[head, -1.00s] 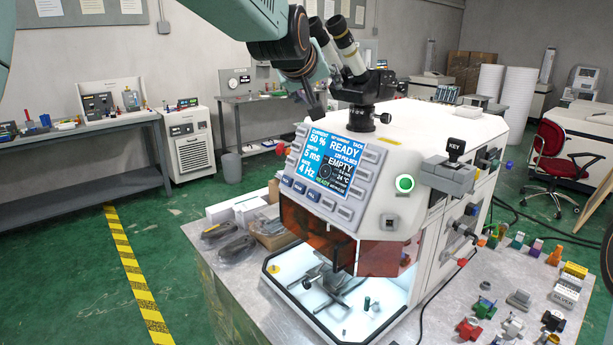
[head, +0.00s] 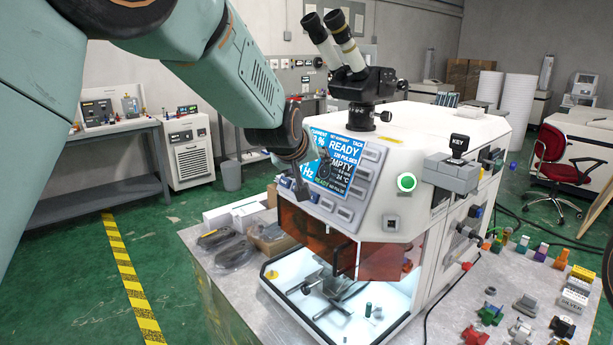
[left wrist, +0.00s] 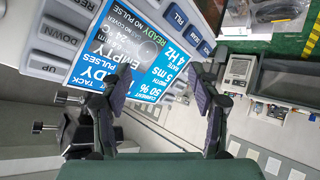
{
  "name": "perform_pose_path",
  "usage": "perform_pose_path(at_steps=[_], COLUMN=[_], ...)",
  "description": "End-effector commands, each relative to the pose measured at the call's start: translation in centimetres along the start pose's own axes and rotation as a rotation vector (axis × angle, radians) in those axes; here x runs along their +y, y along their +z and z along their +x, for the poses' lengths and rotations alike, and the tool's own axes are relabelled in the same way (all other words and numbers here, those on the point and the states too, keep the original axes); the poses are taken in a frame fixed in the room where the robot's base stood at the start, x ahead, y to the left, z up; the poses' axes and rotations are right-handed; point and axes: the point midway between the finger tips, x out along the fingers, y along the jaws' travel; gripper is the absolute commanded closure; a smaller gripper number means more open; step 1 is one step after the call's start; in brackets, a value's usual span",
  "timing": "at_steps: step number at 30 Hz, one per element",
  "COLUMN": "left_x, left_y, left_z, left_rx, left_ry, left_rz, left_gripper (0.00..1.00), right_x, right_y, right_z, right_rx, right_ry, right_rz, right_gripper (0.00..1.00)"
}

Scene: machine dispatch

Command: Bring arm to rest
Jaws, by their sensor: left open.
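My left arm (head: 225,62) reaches in from the upper left. Its gripper (head: 300,182) is small and dark in the head view, in front of the left part of the machine's blue screen (head: 343,165). In the left wrist view the gripper (left wrist: 158,92) is open and empty, its two dark pads well apart. The screen (left wrist: 122,45) shows upside down beyond the fingers there, reading READY and EMPTY. Whether the fingers touch the panel cannot be told. My right gripper is not seen.
The white machine (head: 425,135) carries a microscope (head: 352,72) on top and a key switch (head: 459,145). Its lit chamber (head: 330,308) has an orange shield (head: 318,230). Small coloured parts lie on the bench at right. Green floor is open at left.

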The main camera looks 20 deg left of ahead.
Motion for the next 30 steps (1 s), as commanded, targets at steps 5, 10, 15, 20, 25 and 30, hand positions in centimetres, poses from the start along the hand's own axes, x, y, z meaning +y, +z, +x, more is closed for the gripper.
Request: perform_pose_path(at_steps=[5, 10, 15, 20, 25, 30], left_x=[-0.6, -0.7, -0.7, -0.4, -3.0, -7.7], left_y=[1.0, 1.2, 1.2, 0.5, 4.3, 12.9], left_z=[0.6, 0.6, 0.6, 0.6, 1.3, 3.8], left_rx=[-0.011, -0.012, -0.012, 0.022, 0.049, -0.020], left_ry=[-0.006, -0.007, -0.007, 0.006, -0.001, -0.029], left_rz=[0.004, 0.006, 0.005, 0.046, 0.169, 0.247], left_gripper=[0.38, 0.38, 0.38, 0.38, 0.38, 0.38], right_x=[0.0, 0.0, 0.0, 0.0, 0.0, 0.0], right_y=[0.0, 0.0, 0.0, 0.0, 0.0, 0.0], right_z=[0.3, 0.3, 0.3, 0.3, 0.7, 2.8], right_rx=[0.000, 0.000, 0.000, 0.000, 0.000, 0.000], right_ry=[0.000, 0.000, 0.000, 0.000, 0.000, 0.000], right_rz=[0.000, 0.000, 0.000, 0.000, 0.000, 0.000], right_gripper=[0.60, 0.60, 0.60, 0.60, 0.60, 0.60])
